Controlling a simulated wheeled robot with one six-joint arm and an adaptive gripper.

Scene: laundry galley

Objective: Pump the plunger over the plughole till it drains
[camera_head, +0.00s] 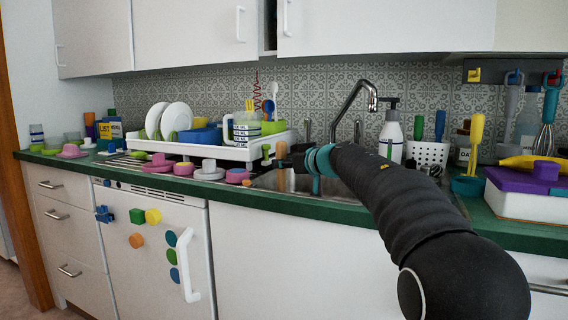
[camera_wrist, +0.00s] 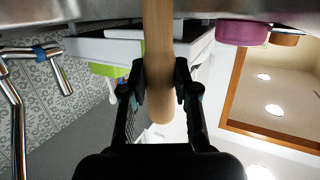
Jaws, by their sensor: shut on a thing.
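The plunger's wooden handle (camera_wrist: 158,60) runs down from the top of the wrist view between the fingers of my gripper (camera_wrist: 161,84). The fingers are shut on it, with its rounded end sticking out past them. In the camera_head view the brown handle top (camera_head: 281,150) shows at my gripper (camera_head: 284,162), over the left part of the metal sink (camera_head: 339,190). The plunger's cup and the plughole are hidden by the counter edge and my arm, so I cannot tell whether they touch. The water level is not visible.
A chrome tap (camera_head: 354,94) arches over the sink behind my arm. A white dish rack (camera_head: 213,151) with plates stands left. Pink and white items line the counter's front edge. A soap bottle (camera_head: 391,138) and a white perforated caddy (camera_head: 427,154) stand right.

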